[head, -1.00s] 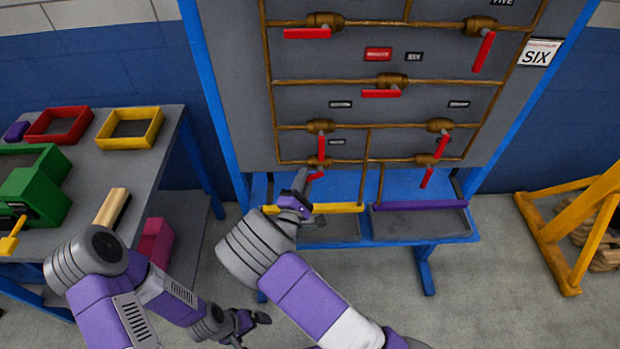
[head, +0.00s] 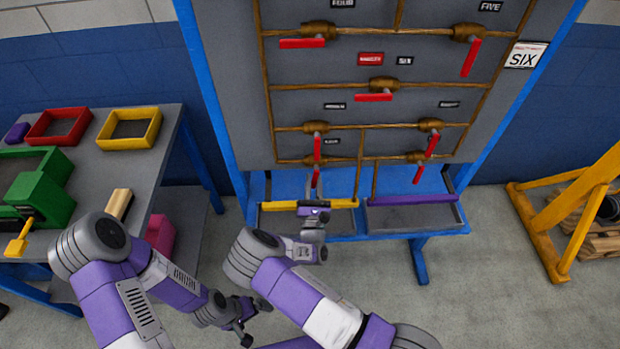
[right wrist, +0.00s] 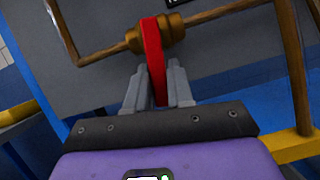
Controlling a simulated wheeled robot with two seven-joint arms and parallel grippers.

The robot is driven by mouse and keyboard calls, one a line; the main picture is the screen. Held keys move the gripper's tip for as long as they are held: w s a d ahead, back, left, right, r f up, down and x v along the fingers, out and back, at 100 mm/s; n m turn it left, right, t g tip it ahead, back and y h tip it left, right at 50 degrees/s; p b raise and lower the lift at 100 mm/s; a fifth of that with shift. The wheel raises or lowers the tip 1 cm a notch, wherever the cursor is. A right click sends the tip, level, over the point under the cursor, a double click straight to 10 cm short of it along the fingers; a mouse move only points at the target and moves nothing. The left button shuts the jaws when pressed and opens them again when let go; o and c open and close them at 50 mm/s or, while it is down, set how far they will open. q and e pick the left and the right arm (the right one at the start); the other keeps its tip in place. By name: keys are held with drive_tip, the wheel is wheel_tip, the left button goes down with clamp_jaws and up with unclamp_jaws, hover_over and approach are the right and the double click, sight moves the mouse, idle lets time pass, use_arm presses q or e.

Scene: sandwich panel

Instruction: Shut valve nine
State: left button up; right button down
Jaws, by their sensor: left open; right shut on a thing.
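A brass valve (head: 316,160) with a red handle (head: 316,178) sits on the lowest pipe at the left of the grey panel. The small label above it is too blurred to read, so I cannot confirm it is valve nine. My right gripper (head: 315,200) is just below it. In the right wrist view, the right gripper (right wrist: 158,85) is shut on the red handle (right wrist: 152,45), one finger on each side. The handle points down, across the pipe. My left gripper (head: 254,321) is open and empty, low over the floor and away from the panel.
Another red-handled valve (head: 316,128) is close above, and one (head: 415,158) is to the right. Trays with a yellow edge (head: 280,205) and a purple edge (head: 412,199) lie below the panel. A workbench (head: 150,165) stands left, a yellow frame (head: 540,225) right.

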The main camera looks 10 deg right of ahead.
drive_tip(key=shift+s+d+f+n+y+p, duration=0.1)
drive_tip(key=shift+d+n+y+p, duration=0.25)
drive_tip(key=shift+n, duration=0.3)
drive_tip(key=shift+n+y+p, duration=0.15)
drive_tip(key=shift+n+y, duration=0.3)
drive_tip(key=shift+n, duration=0.2)
drive_tip(key=c, duration=1.1)
unclamp_jaws()
drive_tip(key=shift+d, duration=0.1)
drive_tip(key=shift+s, duration=0.1)
drive_tip(key=p+v, duration=0.1)
drive_tip(key=v, duration=0.6)
drive_tip(key=shift+s+f, duration=0.15)
drive_tip(key=shift+f, duration=0.1)
